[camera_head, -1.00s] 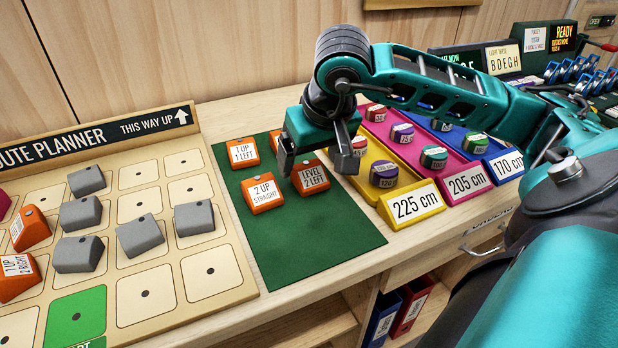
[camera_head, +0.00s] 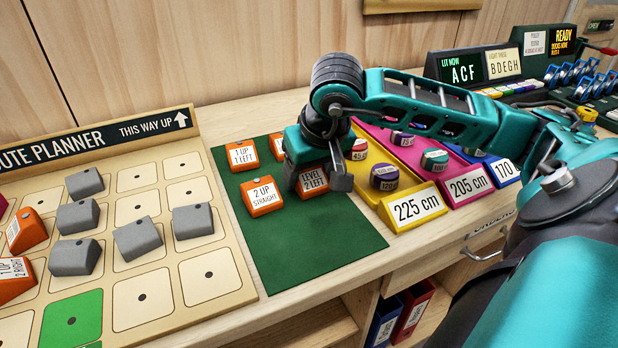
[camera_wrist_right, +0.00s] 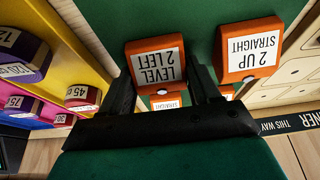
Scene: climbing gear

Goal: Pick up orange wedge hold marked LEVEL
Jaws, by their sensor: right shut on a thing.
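The orange wedge hold marked LEVEL 2 LEFT (camera_head: 312,182) is on the green mat (camera_head: 300,250), partly hidden by my right gripper (camera_head: 316,184). In the right wrist view the LEVEL hold (camera_wrist_right: 157,62) lies between the two fingers of my right gripper (camera_wrist_right: 165,82), which is shut on it. I cannot tell whether the hold is clear of the mat. The orange hold marked 2 UP STRAIGHT (camera_head: 262,196) sits just left of it, and also shows beside the right finger in the wrist view (camera_wrist_right: 250,50). My left gripper is not in view.
An orange hold marked 1 UP 1 LEFT (camera_head: 242,154) and another partly hidden one stand at the mat's back. The route planner board (camera_head: 208,275) with grey and orange holds is left. Coloured ramps, including the yellow 225 cm one (camera_head: 372,190), stand right. The mat's front is clear.

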